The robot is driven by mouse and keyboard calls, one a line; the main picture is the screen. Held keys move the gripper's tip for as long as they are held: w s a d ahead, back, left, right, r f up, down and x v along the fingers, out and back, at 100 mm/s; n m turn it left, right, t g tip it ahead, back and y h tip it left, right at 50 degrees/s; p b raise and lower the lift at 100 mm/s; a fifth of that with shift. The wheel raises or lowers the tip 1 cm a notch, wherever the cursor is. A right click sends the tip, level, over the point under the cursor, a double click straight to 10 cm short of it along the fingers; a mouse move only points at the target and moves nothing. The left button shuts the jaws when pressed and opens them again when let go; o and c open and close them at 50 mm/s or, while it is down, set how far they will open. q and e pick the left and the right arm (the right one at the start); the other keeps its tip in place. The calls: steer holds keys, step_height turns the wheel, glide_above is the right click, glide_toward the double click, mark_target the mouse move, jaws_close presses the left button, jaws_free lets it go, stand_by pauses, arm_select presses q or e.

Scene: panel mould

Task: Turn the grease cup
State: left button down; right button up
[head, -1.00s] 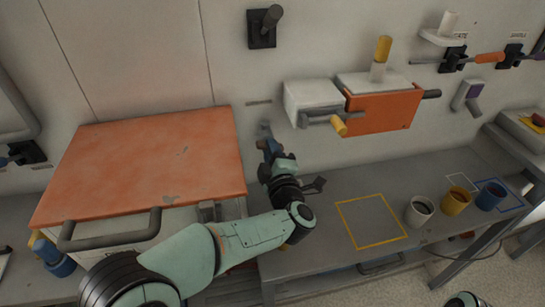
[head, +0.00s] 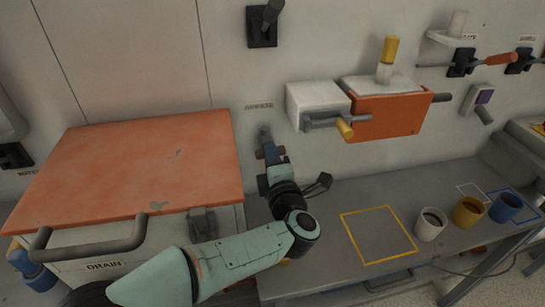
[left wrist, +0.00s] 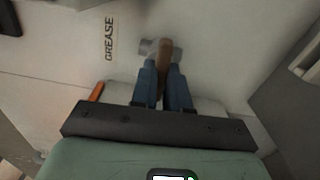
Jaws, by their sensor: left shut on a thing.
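The grease cup shows in the left wrist view as a small grey piece (left wrist: 146,47) with a brown part (left wrist: 164,56) on the wall, beside the label GREASE. In the head view the cup (head: 265,132) is a small grey part just beyond my left gripper, below its wall label. My left gripper (head: 269,152) reaches it from below; its blue fingers, also in the left wrist view (left wrist: 165,80), are shut on the cup's brown part. The fingers hide some of the cup. My right gripper is not in view.
An orange-topped cabinet (head: 130,165) with a grey handle stands left of the arm. Three cups stand on the bench (head: 330,212), right of a yellow square.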

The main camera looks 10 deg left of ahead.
arm_select(q)
steer(key=n+b, duration=0.3)
steer(key=b, duration=0.2)
steer(key=shift+n, duration=0.3)
